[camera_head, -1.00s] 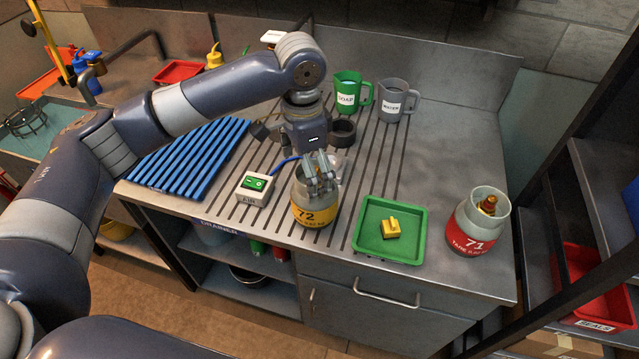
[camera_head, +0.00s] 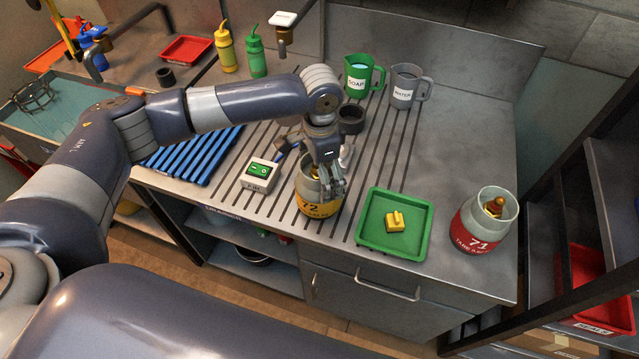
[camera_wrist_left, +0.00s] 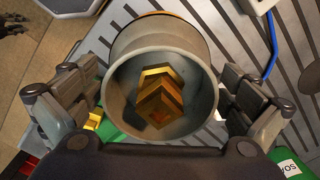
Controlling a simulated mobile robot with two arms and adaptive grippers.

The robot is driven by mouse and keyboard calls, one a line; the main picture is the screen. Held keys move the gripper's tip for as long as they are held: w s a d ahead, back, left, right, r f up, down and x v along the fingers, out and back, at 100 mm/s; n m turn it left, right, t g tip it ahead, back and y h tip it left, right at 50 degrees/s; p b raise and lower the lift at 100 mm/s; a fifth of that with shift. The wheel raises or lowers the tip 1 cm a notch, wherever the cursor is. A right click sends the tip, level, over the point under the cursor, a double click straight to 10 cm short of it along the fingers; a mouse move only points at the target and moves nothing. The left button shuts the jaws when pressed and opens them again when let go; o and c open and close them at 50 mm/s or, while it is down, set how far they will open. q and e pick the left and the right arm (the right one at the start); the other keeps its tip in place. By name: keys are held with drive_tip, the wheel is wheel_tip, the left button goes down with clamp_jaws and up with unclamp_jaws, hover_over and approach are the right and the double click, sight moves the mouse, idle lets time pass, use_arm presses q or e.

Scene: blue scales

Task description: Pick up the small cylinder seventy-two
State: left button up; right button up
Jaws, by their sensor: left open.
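The small cylinder seventy-two (camera_head: 318,207) stands upright on the metal counter, grey with a yellow band marked 72. My left gripper (camera_head: 331,186) is open and points down at its top. In the left wrist view, the cylinder's grey collar (camera_wrist_left: 112,92) lies between the spread fingers (camera_wrist_left: 158,108), with a brass valve (camera_wrist_left: 160,92) inside it. I cannot tell whether the fingers touch the collar.
A green tray (camera_head: 425,218) with a yellow block (camera_head: 396,221) stands to the right, then a red-banded cylinder marked 71 (camera_head: 470,232). A switch box (camera_head: 257,175) is on the left. Soap (camera_head: 360,78) and water (camera_head: 404,88) jugs stand behind.

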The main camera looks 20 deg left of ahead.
use_arm(q)
drive_tip(key=shift+f, duration=0.9)
drive_tip(key=shift+c, duration=0.2)
drive_tip(key=c, duration=1.3)
use_arm(e)
drive_tip(key=shift+a+r, duration=0.15)
drive_tip(key=shift+r, duration=0.1)
